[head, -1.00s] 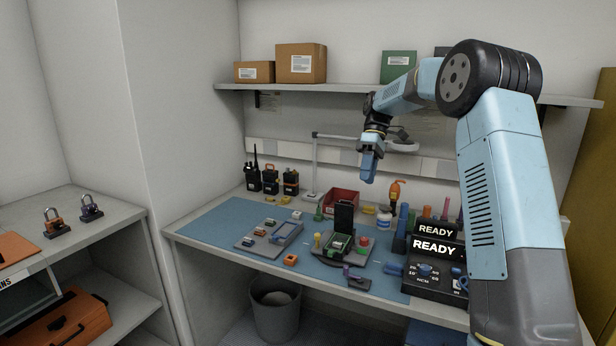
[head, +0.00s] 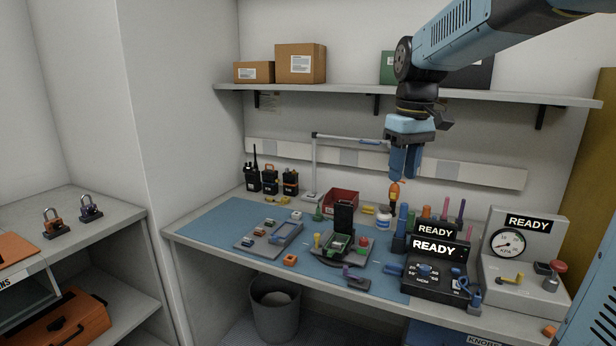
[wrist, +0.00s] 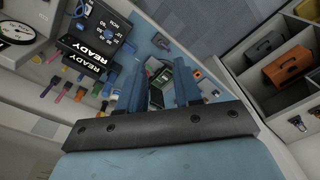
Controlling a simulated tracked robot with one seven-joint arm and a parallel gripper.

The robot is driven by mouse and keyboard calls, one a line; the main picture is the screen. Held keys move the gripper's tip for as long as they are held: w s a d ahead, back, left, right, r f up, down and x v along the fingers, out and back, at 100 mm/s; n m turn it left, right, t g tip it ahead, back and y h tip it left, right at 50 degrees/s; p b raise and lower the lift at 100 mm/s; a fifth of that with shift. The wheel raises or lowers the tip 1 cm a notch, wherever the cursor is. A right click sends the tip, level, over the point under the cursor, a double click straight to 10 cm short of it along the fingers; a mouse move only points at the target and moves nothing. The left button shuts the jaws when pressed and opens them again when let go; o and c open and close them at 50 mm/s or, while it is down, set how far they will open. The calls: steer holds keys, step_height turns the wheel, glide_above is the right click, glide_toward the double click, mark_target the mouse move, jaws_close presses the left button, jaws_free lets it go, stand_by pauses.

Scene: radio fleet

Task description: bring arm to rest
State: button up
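My gripper (head: 405,176) hangs high over the right part of the workbench, below the shelf edge, with its blue fingers pointing down. In the wrist view, the two fingers of my gripper (wrist: 160,78) stand apart with nothing between them, so it is open and empty. My arm comes in from the upper right of the head view and reaches across in front of the shelf. The fingers are clear of the bench and its items.
The shelf (head: 350,91) carries boxes close behind my arm. Below stand an orange-topped tool (head: 394,192), a READY box (head: 436,272) and a gauge unit (head: 524,262). A lamp (head: 315,165) stands to the left. The blue mat (head: 215,225) has free room at left.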

steer(key=s+d+f+m+t, duration=0.2)
steer(key=s, duration=0.7)
steer(key=s+d+f+m+t, duration=0.2)
steer(key=s+f+m+t, duration=0.1)
steer(key=s, duration=0.6)
steer(key=shift+s+f, duration=0.2)
